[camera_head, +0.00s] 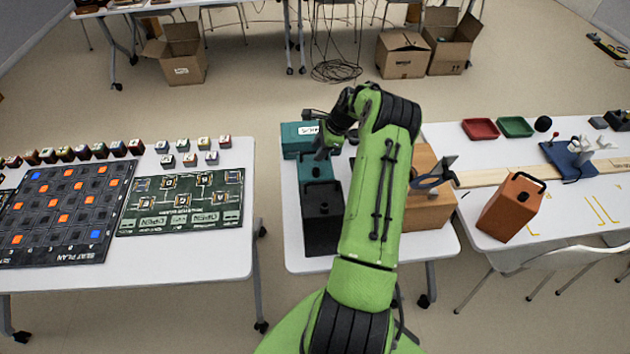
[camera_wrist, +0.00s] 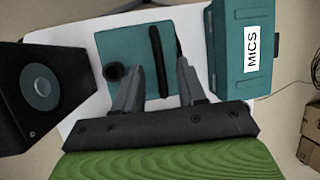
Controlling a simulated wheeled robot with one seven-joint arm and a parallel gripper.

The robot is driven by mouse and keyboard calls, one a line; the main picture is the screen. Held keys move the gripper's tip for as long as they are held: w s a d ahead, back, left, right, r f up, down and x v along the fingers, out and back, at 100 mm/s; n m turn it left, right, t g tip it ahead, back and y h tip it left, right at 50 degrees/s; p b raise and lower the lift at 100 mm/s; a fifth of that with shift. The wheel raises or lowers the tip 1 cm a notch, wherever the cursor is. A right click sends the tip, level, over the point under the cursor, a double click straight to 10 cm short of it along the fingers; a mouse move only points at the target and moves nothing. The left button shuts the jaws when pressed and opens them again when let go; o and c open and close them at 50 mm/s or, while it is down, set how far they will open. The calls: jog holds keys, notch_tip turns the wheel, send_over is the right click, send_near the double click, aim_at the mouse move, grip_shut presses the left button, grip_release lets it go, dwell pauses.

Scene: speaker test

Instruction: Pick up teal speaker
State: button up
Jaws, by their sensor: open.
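The teal speaker (camera_head: 317,168) stands on the middle white table, behind the black speaker (camera_head: 322,218) and in front of a teal box marked MICS (camera_head: 298,140). In the wrist view the teal speaker (camera_wrist: 135,50) shows from above, with a black bar handle (camera_wrist: 158,60) and a round black knob (camera_wrist: 114,72). My gripper (camera_head: 321,153) is over the teal speaker, open and empty. In the wrist view its fingers (camera_wrist: 159,72) lie on either side of the near part of the handle. I cannot tell how far above the handle they are.
In the wrist view the black speaker (camera_wrist: 42,88) is close on the left and the MICS box (camera_wrist: 228,85) close on the right. A wooden box (camera_head: 430,207) stands right of my arm. An orange-brown speaker (camera_head: 510,208) stands on the right table.

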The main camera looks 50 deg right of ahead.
jog(key=shift+w+f, duration=0.3)
jog(key=shift+f, duration=0.3)
jog(key=shift+a, duration=0.1)
grip_shut()
jog(key=shift+r, duration=0.15)
dwell(0.7)
